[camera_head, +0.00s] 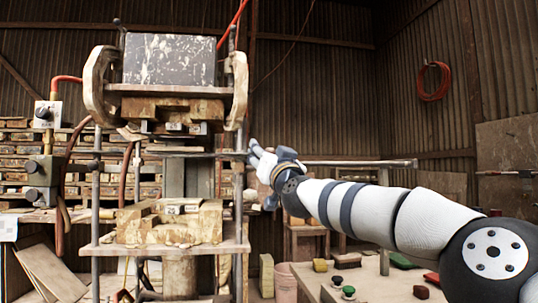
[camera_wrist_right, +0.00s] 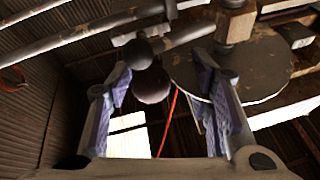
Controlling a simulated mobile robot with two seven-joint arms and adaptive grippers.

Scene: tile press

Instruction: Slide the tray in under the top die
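My right gripper (camera_head: 256,160) is just right of the press frame, between the two dies in height. In the right wrist view its fingers (camera_wrist_right: 165,98) are spread apart. A dark ball knob (camera_wrist_right: 152,85) shows between or beyond them; contact is unclear. My left gripper is not in view.
A horizontal bar (camera_head: 398,163) runs right from the press, behind my right arm. Upright rods (camera_head: 95,185) and hoses flank the press. A low table (camera_head: 385,285) with small coloured items stands at lower right. Stacked tiles or boards (camera_head: 20,155) fill the left.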

